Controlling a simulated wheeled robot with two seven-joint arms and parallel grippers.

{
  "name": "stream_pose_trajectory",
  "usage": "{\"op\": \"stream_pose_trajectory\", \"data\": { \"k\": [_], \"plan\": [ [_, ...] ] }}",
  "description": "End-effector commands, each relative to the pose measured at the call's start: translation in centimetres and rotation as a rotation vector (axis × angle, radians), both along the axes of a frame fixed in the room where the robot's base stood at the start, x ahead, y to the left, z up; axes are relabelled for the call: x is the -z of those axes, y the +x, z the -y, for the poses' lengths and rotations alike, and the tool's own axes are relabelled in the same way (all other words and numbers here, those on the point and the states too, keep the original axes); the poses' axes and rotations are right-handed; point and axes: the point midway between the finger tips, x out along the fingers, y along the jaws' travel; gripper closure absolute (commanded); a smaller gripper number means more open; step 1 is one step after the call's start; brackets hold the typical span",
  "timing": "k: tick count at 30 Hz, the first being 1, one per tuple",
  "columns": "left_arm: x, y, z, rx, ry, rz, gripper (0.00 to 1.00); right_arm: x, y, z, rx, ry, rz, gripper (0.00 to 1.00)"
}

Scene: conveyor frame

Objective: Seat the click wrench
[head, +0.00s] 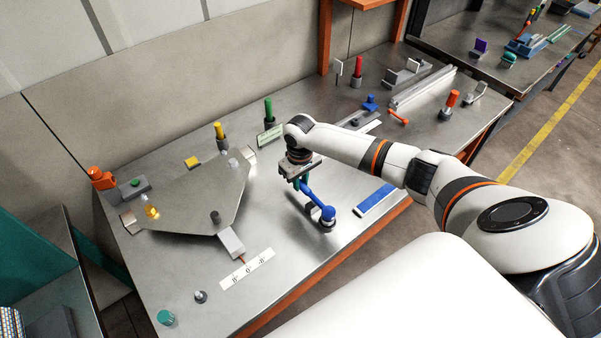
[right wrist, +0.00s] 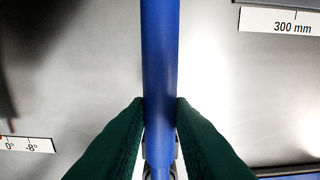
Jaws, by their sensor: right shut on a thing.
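The click wrench (head: 315,199) is blue, with a long thin handle and a round head at its lower right end, over the front middle of the bench. My right gripper (head: 301,183) is shut on its handle, seen from above. In the right wrist view, the blue handle (right wrist: 160,60) runs upright through the picture between the green fingers of the right gripper (right wrist: 160,105), which touch it on both sides. Whether the head rests on the bench or hangs just above it, I cannot tell. My left gripper is out of view.
A grey angled plate (head: 190,205) with posts and a scale strip (head: 247,269) lie to the left. Green (head: 268,110), yellow and red handles stand at the back.

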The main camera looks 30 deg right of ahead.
Motion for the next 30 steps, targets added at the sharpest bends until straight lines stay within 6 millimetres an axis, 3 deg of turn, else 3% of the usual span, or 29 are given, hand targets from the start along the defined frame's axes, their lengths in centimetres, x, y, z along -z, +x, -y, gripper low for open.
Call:
{"op": "stream_pose_trajectory", "data": {
  "k": [18,29,30],
  "plan": [
    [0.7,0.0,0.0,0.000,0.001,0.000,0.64,1.9,0.0,0.0,-0.001,0.000,0.000,1.00],
    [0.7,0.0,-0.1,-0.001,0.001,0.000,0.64,2.0,0.0,0.0,-0.001,0.000,0.000,1.00],
    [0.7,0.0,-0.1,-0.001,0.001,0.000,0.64,2.0,0.0,0.0,-0.001,0.000,0.000,0.75]
  ]
}}
